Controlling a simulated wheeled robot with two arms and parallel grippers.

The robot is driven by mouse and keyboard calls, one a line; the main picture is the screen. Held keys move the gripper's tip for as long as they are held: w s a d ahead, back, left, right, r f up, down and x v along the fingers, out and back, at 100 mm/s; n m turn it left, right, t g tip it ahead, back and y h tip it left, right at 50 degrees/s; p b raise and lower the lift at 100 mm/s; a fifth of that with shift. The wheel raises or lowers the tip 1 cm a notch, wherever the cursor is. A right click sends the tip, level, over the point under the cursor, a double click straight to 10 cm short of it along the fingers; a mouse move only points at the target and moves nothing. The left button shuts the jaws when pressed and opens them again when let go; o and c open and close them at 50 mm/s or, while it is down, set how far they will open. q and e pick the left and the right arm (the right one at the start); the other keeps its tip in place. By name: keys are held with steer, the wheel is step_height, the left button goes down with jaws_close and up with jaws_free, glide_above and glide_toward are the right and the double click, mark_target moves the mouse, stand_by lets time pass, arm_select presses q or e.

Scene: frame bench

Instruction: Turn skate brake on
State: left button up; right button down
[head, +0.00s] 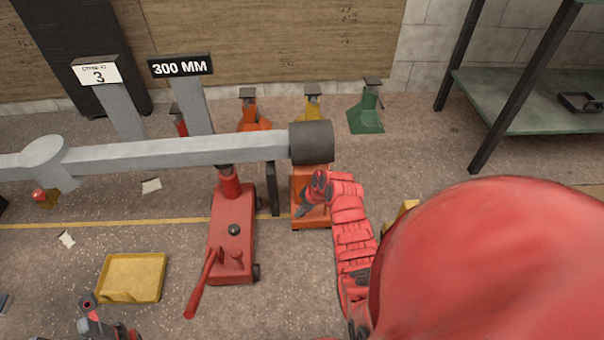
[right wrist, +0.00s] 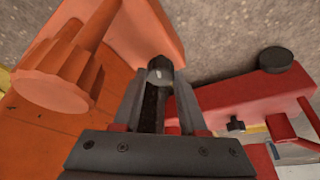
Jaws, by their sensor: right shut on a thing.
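The orange skate (head: 312,222) stands on the floor under the dark round end of the grey beam. My right gripper (head: 305,209) reaches over it from the right. In the right wrist view the orange skate (right wrist: 35,140) fills the left side, with a ribbed orange knob beside my fingers. My right gripper (right wrist: 157,105) is shut on a dark lever (right wrist: 160,70) with a pale tip, likely the brake lever. The fingers hide its lower part. My left gripper (head: 88,312) is low at the bottom left, away from the skate; its jaws are unclear.
A red jack (head: 231,240) with a handle stands left of the skate, under the grey beam (head: 180,152). A yellow tray (head: 133,277) lies at the lower left. Orange, yellow and green stands (head: 366,115) line the back. A green shelf (head: 530,105) is at right.

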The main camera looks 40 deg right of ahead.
arm_select(q)
steer(key=s+a+r+m+g+y+b, duration=0.1)
steer(key=s+a+r+m+y, duration=0.2)
steer(key=m+y, duration=0.9)
steer(key=s+a+r+m+y+b, duration=0.1)
steer(key=s+r+m+y, duration=0.25)
steer(key=m+y, duration=0.85)
arm_select(e)
steer(key=shift+d+f+n+y, duration=0.1)
steer(key=shift+f+n+y, duration=0.15)
steer(key=shift+n, duration=0.65)
steer(key=shift+n+y+b, duration=0.25)
steer(key=shift+n+b, duration=0.2)
steer(key=shift+n, duration=0.05)
steer(key=shift+r+n+g+b, duration=0.15)
steer(key=shift+n+g+b, duration=0.35)
steer(key=shift+n+b, duration=0.2)
arm_select(q)
steer(key=s+a+f+m+t+y, duration=0.1)
steer(key=s+a+f+t+y, duration=0.1)
steer(key=s+a+t+y, duration=0.6)
steer(key=s+t, duration=0.1)
steer(key=t, duration=0.1)
steer(key=shift+s+a+f+t, duration=0.2)
steer(key=shift+s+a+t, duration=0.1)
steer(key=shift+s+t, duration=0.1)
arm_select(e)
steer(key=shift+c, duration=2.3)
jaws_free()
